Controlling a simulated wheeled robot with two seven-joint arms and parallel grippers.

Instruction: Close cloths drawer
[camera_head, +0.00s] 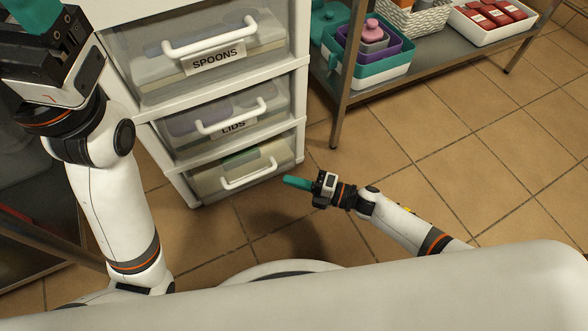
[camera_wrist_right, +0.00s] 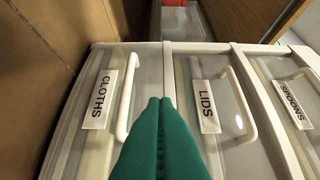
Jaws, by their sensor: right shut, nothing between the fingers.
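The cloths drawer (camera_head: 212,184) is the lowest of the white drawer unit, with a clear front and white handle. Its CLOTHS label shows in the right wrist view (camera_wrist_right: 100,98), where the unit appears sideways. The drawer looks about level with its neighbours; I cannot tell if a small gap remains. My right gripper (camera_head: 287,181) is low, in front and to the right of this drawer. Its teal fingers (camera_wrist_right: 160,102) are together and empty, apart from the handle in the head view. My left gripper (camera_head: 38,14) is at the upper left, with its teal fingertips cut off.
The LIDS drawer (camera_head: 176,148) and SPOONS drawer (camera_head: 150,84) sit above it and look shut. A metal shelf (camera_head: 426,71) with teal tubs (camera_head: 382,76) and a white tray (camera_head: 490,33) stands to the right. The tiled floor (camera_head: 440,145) at right is clear.

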